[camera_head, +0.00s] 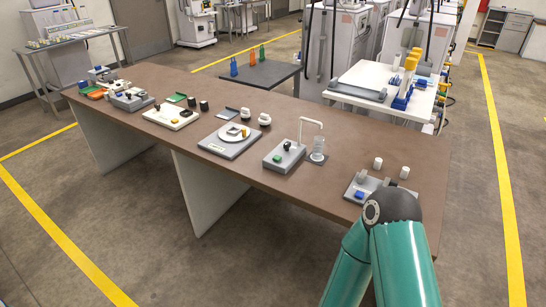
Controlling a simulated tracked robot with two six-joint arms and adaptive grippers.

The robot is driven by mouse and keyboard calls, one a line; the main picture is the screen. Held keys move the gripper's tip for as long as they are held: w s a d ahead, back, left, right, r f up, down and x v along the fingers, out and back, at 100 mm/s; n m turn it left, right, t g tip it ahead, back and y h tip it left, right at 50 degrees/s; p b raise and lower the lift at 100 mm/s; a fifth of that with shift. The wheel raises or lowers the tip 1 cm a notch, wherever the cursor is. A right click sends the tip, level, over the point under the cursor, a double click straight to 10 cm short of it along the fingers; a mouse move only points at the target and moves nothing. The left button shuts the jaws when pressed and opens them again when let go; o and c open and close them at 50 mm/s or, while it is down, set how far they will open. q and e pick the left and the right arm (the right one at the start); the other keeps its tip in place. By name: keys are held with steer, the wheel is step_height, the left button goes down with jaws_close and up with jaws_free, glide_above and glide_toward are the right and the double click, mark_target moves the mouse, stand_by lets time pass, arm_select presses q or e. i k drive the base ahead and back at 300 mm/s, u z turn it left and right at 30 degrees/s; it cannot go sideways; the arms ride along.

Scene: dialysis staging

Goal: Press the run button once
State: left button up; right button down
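No label can be read, so I cannot tell for sure which control is the run button. A grey device (274,165) on the brown table has a green button (277,158), a dark knob and a white bent spout over a clear beaker (318,151). A small grey unit (355,190) near the table's right end has a blue block or button (360,195) on it. One of my teal arms rises from the bottom right, its dark joint close beside this grey unit. No gripper fingers show in view.
Along the brown table (210,159) stand a plate station (233,151), a cream unit (171,118) and a grey device with an orange tray at the far left. White cylinders (378,163) stand near the right end. A white cart (353,74) is behind the table.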

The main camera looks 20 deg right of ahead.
mark_target(276, 158)
steer(key=u, duration=0.05)
steer(key=i, duration=0.95)
